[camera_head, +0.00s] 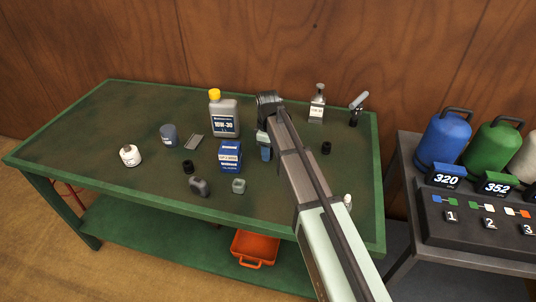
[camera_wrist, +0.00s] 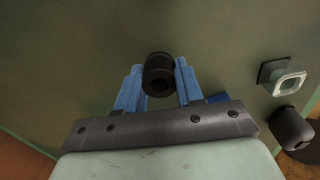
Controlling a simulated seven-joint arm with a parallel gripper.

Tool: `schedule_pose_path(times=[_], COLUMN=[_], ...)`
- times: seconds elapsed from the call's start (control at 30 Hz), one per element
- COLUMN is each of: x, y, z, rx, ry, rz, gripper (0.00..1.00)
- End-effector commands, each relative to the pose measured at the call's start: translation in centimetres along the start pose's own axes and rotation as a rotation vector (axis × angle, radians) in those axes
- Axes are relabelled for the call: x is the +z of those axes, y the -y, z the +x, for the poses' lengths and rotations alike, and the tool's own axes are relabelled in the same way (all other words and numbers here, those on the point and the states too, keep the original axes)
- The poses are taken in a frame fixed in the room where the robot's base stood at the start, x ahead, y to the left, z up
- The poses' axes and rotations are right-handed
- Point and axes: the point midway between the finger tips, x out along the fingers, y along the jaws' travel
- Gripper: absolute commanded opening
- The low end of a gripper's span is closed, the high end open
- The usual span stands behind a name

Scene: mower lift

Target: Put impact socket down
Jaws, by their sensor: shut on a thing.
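My gripper (camera_wrist: 158,78) is shut on a black impact socket (camera_wrist: 158,82), a short cylinder with a dark open end, held between its two blue fingers in the wrist view. In the head view my gripper (camera_head: 265,147) is over the middle of the green workbench (camera_head: 85,125), right of the blue box. The held socket is hidden there by my arm and fingers. I cannot tell whether it touches the bench top.
Near my gripper are a blue box (camera_head: 230,155), an oil bottle (camera_head: 223,116), a grey-green cup-like piece (camera_head: 239,186) and a dark grey piece (camera_head: 200,187). The bench's left end is clear. Coloured cylinders (camera_head: 444,140) stand at right.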

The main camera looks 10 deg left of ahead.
Motion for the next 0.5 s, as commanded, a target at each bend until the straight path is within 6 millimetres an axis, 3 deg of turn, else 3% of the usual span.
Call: schedule_pose_path(times=[0.3,0.5], x=[-0.1,-0.1], y=[-0.1,0.0], z=[-5.2,-7.5], rx=[0.001,0.001], ry=[-0.001,0.000], rz=[0.000,-0.001], gripper=[0.05,0.05])
